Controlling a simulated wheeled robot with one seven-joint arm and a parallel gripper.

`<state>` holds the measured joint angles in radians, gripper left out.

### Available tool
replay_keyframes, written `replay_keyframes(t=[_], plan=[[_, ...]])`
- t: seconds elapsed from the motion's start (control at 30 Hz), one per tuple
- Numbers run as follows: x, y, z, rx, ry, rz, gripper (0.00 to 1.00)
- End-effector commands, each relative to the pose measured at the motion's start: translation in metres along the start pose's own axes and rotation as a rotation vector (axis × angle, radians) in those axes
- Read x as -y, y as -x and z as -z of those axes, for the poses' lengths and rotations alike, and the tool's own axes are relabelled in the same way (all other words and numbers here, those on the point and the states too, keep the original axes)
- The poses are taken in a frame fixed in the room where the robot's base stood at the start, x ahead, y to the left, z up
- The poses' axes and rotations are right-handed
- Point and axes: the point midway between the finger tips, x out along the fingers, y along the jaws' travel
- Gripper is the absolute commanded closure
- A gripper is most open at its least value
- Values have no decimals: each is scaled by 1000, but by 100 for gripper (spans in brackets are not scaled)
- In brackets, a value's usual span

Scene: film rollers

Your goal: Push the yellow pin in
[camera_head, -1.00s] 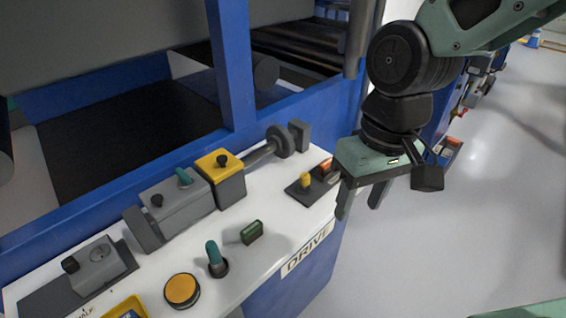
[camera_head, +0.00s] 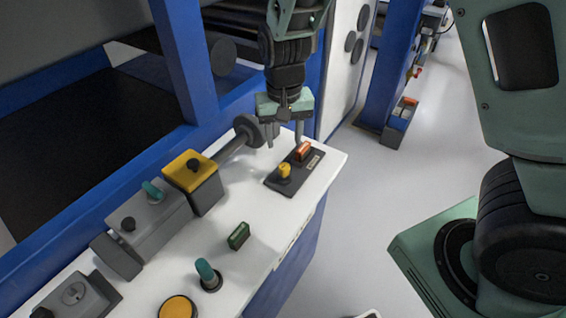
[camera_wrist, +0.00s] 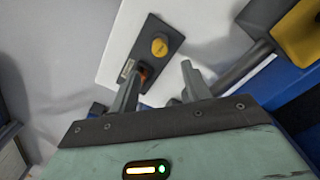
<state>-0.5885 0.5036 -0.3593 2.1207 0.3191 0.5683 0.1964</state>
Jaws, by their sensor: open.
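The yellow pin (camera_head: 285,171) stands upright on a dark plate (camera_head: 272,183) near the right end of the white panel top. In the wrist view the yellow pin (camera_wrist: 160,46) shows from above, beyond the fingertips. My gripper (camera_head: 284,141) is open and empty, pointing down behind the pin, near the orange block (camera_head: 304,150) on the same plate. In the wrist view my gripper (camera_wrist: 164,72) has its fingers apart, and the left finger partly covers the orange block. I see no contact with the pin.
A grey rod with a disc (camera_head: 248,130) lies left of my gripper. A yellow-topped box (camera_head: 192,170), a green block (camera_head: 239,236), a teal lever (camera_head: 206,272) and a yellow round button (camera_head: 178,307) are on the panel.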

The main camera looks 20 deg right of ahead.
Motion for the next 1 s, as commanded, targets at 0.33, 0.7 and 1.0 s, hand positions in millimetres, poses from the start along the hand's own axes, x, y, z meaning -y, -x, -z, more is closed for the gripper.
replay_keyframes(t=[0.33, 0.7, 1.0], plan=[[-1, -69, -1, 3, -2, -2, 52], [0, -92, 0, 0, 0, 0, 52], [0, -92, 0, 0, 1, 0, 80]])
